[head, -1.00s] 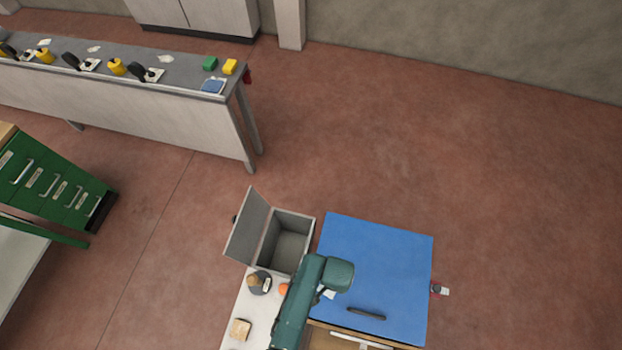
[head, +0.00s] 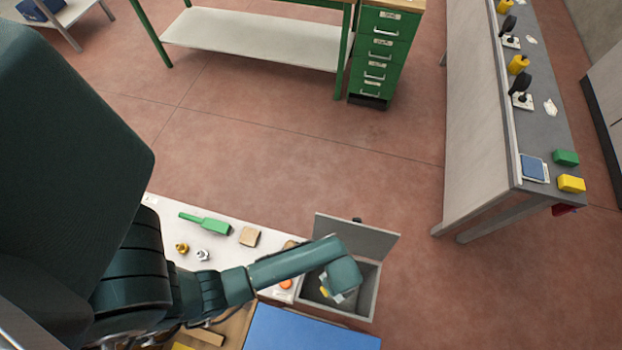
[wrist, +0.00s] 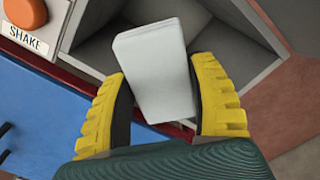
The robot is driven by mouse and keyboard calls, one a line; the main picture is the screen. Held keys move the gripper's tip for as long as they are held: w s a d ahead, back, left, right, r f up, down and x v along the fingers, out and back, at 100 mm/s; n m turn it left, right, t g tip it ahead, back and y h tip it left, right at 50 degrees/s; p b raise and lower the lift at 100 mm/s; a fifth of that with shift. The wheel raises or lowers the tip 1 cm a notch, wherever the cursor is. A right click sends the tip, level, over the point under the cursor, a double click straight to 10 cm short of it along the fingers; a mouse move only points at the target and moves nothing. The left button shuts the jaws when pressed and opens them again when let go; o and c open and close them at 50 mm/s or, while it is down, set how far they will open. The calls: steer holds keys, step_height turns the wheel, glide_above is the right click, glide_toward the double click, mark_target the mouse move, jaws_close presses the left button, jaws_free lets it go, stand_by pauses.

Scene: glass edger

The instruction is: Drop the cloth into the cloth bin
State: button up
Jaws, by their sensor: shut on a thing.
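My gripper (head: 338,291) reaches over the open grey bin (head: 374,297) in the head view. In the wrist view my gripper (wrist: 165,85) has its yellow-backed fingers shut on a pale grey-white folded cloth (wrist: 157,70). The cloth is a flat, rounded rectangle that sticks out past the fingertips. The bin (wrist: 235,40) lies behind and below it in the wrist view, its inside bare where it shows. The bin's lid (head: 345,233) stands open. My gripper hides part of the bin's opening in the head view, and the height above the rim is hard to tell.
An orange button (wrist: 30,14) with a SHAKE label sits beside the bin. A blue mat (head: 300,332) adjoins it. The white worktop (head: 175,225) holds a green tool (head: 205,223) and a wooden block (head: 250,237). A long grey bench (head: 535,120) stands to the right.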

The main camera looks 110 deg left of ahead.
step_height(320, 180, down, 2)
steer(key=shift+w+f+b, duration=0.1)
steer(key=shift+f+b, duration=0.05)
steer(key=shift+b, duration=0.6)
steer(key=o, duration=1.2)
step_height(320, 180, up, 12)
steer(key=shift+r, duration=0.1)
